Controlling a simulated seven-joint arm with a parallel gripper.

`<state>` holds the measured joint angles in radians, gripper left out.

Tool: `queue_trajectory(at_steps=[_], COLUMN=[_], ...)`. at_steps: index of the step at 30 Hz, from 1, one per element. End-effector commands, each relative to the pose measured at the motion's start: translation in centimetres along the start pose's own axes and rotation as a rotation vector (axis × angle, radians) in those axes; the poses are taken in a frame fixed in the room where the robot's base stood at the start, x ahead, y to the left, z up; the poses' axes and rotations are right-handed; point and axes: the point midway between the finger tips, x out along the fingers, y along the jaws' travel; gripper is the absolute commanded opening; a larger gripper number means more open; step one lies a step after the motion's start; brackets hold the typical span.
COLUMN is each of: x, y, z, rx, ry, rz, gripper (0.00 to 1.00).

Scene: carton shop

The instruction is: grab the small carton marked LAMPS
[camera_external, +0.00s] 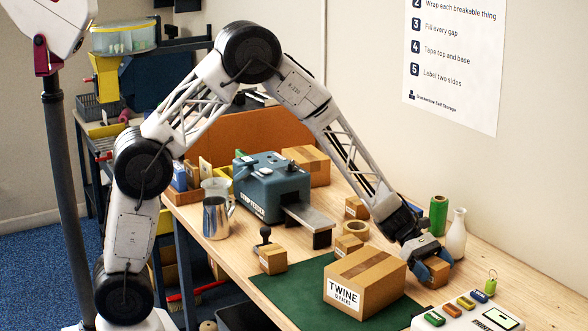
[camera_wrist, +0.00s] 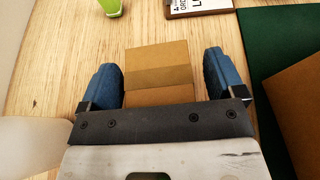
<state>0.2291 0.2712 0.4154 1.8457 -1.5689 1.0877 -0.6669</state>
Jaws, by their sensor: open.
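My gripper (camera_external: 432,266) is low over the table at the right in the external view, around a small brown carton (camera_external: 438,274). In the wrist view my gripper (camera_wrist: 162,75) is open, with one blue finger on each side of the small carton (camera_wrist: 158,62). Gaps show between the carton and both fingers. I see the carton's taped top but no mark, so I cannot tell if it reads LAMPS. Other small cartons stand left of the large carton (camera_external: 273,259), behind it (camera_external: 348,244) and near the machine (camera_external: 356,207); I cannot read their marks.
The large TWINE carton (camera_external: 375,275) stands on a green mat (camera_external: 285,291), left of my gripper. A device with coloured buttons (camera_external: 468,318) is in front. A teal machine (camera_external: 268,185) stands farther back.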

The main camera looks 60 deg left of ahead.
Motion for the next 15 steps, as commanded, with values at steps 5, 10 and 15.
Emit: queue_trajectory(at_steps=[5,10,15], x=[-0.01,-0.02,-0.02], y=[0.00,0.00,0.00], z=[0.00,0.00,0.00], rx=[0.000,0.000,0.000], ry=[0.000,0.000,0.000], rz=[0.000,0.000,0.000], gripper=[0.88,0.84,0.58])
